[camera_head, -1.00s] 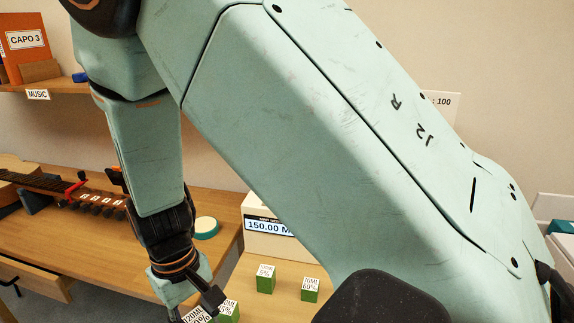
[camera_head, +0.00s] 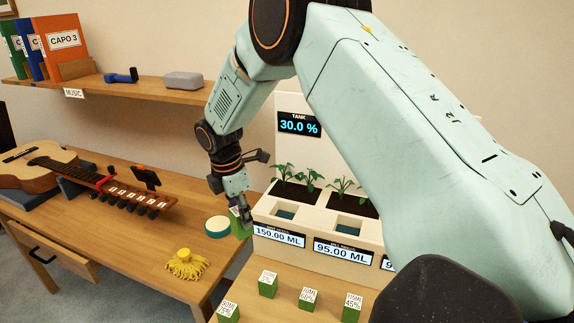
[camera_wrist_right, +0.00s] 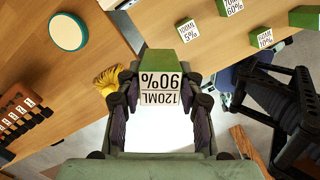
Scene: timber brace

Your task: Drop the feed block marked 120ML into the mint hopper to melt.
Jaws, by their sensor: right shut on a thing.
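My right gripper (camera_head: 238,208) is shut on a green feed block (camera_head: 240,224) with a white label. The wrist view shows the block (camera_wrist_right: 161,75) upside down between the fingers, marked 120ML 90%. In the head view it hangs just left of the white planter (camera_head: 310,262), apart from the hopper openings. The planter has a teal-lined opening (camera_head: 286,213) above the 150.00 ML display and another (camera_head: 347,229) above the 95.00 ML display. The hopper names are too small to read surely. My right arm hides the planter's right part. My left gripper is not in view.
Several other feed blocks (camera_head: 308,298) stand on the table in front of the planter. A guitar (camera_head: 40,170) is farther left. A tank display (camera_head: 299,124) reads 30.0 %.

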